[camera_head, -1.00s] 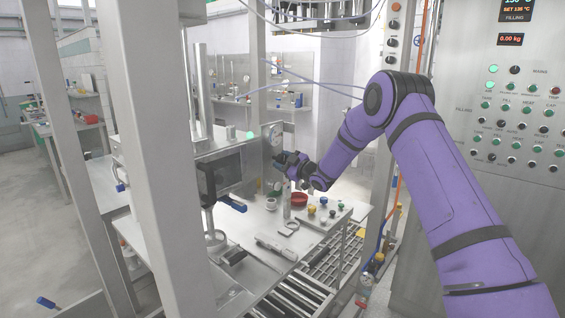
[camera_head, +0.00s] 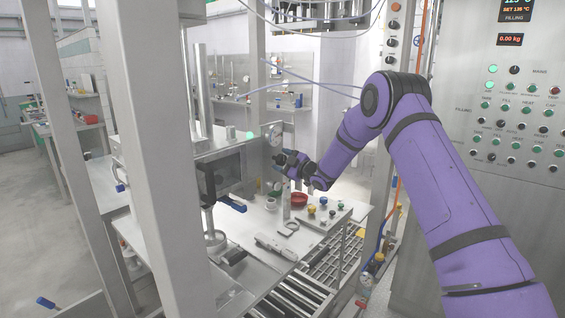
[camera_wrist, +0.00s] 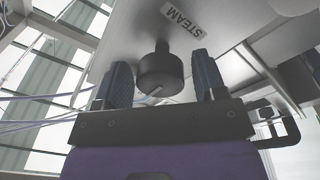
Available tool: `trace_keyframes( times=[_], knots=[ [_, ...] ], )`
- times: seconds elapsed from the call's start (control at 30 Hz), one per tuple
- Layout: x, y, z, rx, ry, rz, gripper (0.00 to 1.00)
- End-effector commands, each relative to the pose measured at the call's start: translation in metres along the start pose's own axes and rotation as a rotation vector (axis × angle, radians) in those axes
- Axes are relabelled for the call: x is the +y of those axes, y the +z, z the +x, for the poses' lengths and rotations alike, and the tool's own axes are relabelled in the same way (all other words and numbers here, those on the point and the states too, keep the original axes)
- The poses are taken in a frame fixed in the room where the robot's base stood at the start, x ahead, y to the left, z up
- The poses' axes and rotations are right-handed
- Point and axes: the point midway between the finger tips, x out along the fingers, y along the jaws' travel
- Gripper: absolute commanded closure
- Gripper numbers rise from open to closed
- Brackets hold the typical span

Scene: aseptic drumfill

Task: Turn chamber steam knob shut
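The steam knob (camera_wrist: 160,72) is a black round knob on a short stem under a pale panel. A STEAM label (camera_wrist: 183,18) is beside it in the wrist view. My gripper (camera_wrist: 162,78) is open, with one dark ribbed finger to each side of the knob and a visible gap on both sides. How deep the knob sits between the fingers is hard to tell. In the head view my gripper (camera_head: 281,159) is at the side of the steel chamber, below a round gauge (camera_head: 275,134). The knob is not clearly visible there.
A black-framed screen (camera_head: 219,177) stands left of my gripper. A steel post (camera_head: 160,150) stands left, and a control cabinet (camera_head: 470,80) right.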

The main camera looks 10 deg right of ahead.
Motion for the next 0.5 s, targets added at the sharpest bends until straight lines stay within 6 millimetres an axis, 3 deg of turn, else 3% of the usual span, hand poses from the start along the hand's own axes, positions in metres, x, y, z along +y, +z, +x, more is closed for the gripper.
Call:
trace_keyframes(
  times=[0.33, 0.5],
  knots=[
    [0.000, 0.000, -0.002, -0.001, -0.001, 0.002, 0.29],
    [0.000, 0.001, -0.020, -0.003, 0.000, 0.001, 0.29]
  ],
)
